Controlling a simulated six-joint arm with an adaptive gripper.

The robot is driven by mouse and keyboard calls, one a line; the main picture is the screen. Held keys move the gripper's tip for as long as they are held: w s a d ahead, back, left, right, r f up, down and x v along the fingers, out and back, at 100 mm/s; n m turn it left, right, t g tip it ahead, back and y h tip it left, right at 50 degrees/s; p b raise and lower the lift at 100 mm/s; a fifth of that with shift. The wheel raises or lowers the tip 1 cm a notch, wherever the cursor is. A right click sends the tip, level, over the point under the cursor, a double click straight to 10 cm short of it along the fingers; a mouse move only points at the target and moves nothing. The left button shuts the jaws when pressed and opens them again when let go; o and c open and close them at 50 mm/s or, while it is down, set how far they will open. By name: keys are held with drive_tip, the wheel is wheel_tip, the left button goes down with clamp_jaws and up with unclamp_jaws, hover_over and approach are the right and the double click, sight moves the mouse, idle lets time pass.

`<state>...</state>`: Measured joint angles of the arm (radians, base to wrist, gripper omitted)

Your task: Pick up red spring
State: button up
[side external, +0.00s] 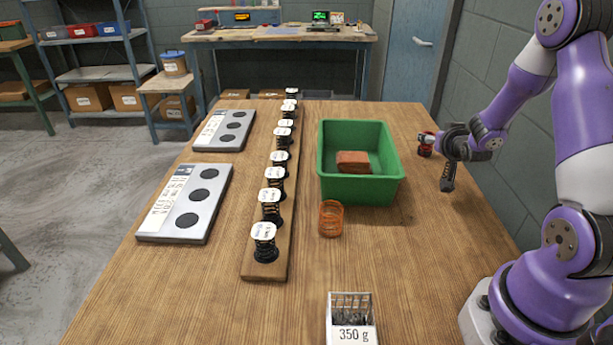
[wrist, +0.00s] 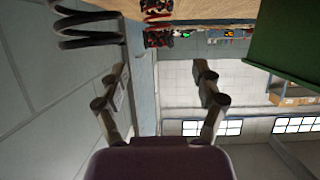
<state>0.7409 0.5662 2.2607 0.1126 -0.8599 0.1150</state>
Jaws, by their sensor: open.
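A red coil spring (side external: 425,144) stands near the table's right edge, just left of my gripper (side external: 438,163) and partly hidden by it. In the wrist view, red coils with dark parts (wrist: 157,12) show at the top, beyond my open gripper (wrist: 160,75). The gap between the fingers is empty. The spring looks apart from the fingers in the wrist view. An orange coil spring (side external: 331,219) stands in front of the green bin (side external: 360,188).
The bin holds a reddish-brown block (side external: 352,161). A wooden rack (side external: 263,271) carries several labelled black springs. Two grey trays (side external: 213,230) (side external: 203,140) with black discs lie left. A white "350 g" box (side external: 352,334) stands in front. A dark coil (wrist: 88,22) shows in the wrist view.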

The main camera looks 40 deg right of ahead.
sight(426, 144)
drive_tip(key=x, duration=0.5)
drive_tip(key=shift+f, duration=0.15)
clamp_jaws()
